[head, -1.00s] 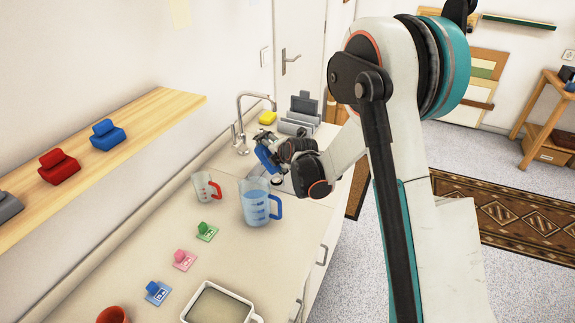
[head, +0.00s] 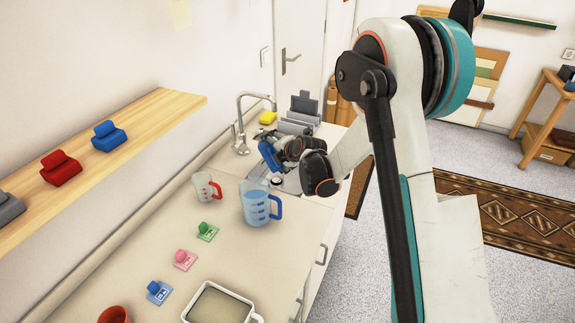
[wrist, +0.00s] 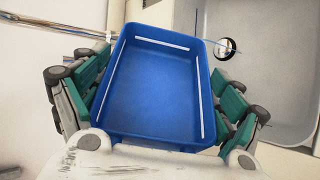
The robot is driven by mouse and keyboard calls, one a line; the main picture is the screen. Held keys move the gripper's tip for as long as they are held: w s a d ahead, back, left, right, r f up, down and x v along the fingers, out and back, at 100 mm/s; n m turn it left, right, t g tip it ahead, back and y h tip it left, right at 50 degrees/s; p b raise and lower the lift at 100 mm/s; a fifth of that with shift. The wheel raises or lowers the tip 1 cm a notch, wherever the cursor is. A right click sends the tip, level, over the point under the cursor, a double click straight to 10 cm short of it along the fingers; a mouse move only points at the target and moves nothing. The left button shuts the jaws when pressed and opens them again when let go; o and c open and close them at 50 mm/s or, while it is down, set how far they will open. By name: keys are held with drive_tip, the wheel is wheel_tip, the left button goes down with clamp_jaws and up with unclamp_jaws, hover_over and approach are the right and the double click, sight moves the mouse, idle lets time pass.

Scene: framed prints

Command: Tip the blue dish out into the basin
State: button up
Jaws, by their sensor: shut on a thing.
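The blue dish (wrist: 152,90) is a rectangular open tray. In the wrist view its inside looks empty. My gripper (wrist: 160,100) is shut on the dish, with green-padded fingers at both sides of it. In the head view the blue dish (head: 269,156) is held steeply tilted beside the tap, over the sink. The basin (wrist: 275,85) is grey, with a round drain, and shows to the right of the dish in the wrist view. In the head view, part of the basin (head: 291,184) shows below my gripper, and the arm hides the rest.
A tall tap (head: 240,120) stands behind the basin. A yellow sponge (head: 268,118) and a grey rack (head: 300,117) are beyond it. A blue-handled jug (head: 257,203) and a red-handled cup (head: 205,187) stand on the counter nearby. A white dish (head: 218,304) is at the front.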

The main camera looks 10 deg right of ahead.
drive_tip(key=shift+d+r+m+y, duration=0.2)
drive_tip(key=shift+d+m+y, duration=0.1)
drive_tip(key=shift+d, duration=0.05)
idle(0.4)
drive_tip(key=shift+d, duration=0.3)
drive_tip(key=shift+a, duration=0.25)
drive_tip(key=shift+a+f+n+h, duration=0.3)
drive_tip(key=shift+a+n+h, duration=0.1)
drive_tip(key=shift+a, duration=0.3)
drive_tip(key=shift+a+f+n+h+b, duration=0.2)
drive_tip(key=shift+a+n+h+b, duration=0.1)
drive_tip(key=shift+h+b, duration=0.2)
drive_tip(key=shift+s, duration=0.1)
